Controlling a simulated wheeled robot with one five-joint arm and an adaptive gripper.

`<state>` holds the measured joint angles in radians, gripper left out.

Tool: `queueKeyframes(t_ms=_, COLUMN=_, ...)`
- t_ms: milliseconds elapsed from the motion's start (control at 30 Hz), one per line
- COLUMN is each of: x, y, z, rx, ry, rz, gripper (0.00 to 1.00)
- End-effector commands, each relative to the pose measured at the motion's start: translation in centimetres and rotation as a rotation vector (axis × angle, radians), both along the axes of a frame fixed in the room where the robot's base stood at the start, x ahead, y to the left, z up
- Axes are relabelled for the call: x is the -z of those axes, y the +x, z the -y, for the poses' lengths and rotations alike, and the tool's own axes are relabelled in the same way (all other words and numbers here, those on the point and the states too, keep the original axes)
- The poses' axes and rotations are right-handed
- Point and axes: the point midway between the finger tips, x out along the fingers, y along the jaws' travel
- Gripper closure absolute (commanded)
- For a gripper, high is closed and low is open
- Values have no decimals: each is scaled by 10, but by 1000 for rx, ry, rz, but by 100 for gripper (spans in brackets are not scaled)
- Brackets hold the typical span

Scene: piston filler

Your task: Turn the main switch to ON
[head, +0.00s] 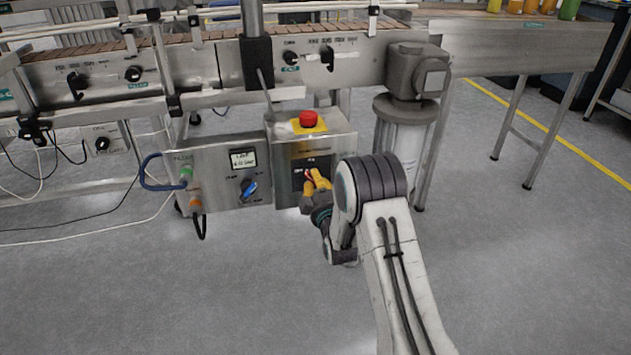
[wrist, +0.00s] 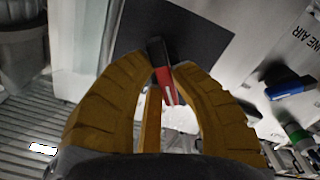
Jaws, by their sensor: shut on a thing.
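The main switch has a red handle (wrist: 162,82) with a dark edge, set against a dark plate (wrist: 205,35). My gripper (wrist: 167,70) has its yellow fingers closed around the handle, one on each side, near the fingertips. In the head view, my gripper (head: 316,181) reaches the dark plate on the front of the grey box (head: 290,158) that has the emergency stop on top. There, the fingers hide most of the switch. The ON and OFF marks are too small or hidden to read.
A red emergency stop (head: 308,118) on a yellow base sits just above my gripper. To the left is a panel with a blue knob (head: 249,188), a small display (head: 243,159) and a hose (head: 150,175). The conveyor (head: 195,75) runs above. The floor in front is clear.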

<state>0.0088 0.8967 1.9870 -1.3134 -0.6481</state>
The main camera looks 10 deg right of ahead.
Motion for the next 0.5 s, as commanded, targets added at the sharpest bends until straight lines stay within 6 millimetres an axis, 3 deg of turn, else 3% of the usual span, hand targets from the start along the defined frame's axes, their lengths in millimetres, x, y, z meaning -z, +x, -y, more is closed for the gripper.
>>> queueKeyframes(t_ms=500, x=3, y=0, z=-1, rx=-1, ry=448, rz=2, gripper=100)
